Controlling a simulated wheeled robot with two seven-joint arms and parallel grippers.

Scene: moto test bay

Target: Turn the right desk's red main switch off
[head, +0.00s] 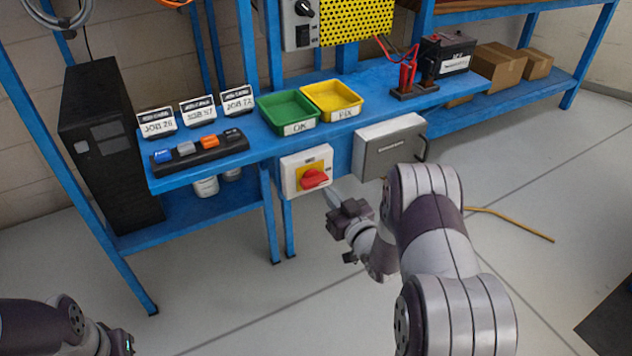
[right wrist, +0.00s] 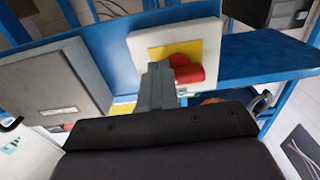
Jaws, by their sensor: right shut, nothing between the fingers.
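The red main switch (head: 314,178) sits on a yellow plate in a white box (head: 291,181) on the front edge of the blue desk. Its handle looks roughly crosswise, tilted a little, in the head view. My right gripper (head: 333,197) is shut and empty, just right of and slightly below the switch. In the right wrist view the shut fingers (right wrist: 158,82) overlap the left part of the red handle (right wrist: 187,70) and hide some of it; I cannot tell whether they touch. Of my left arm only a part shows at the lower left; its gripper is out of view.
A grey box (head: 388,147) hangs on the desk edge right of the switch, close to my right gripper. A green tray (head: 288,128), a yellow tray (head: 347,113) and a button strip (head: 199,154) are on the desk. The floor in front is mostly clear.

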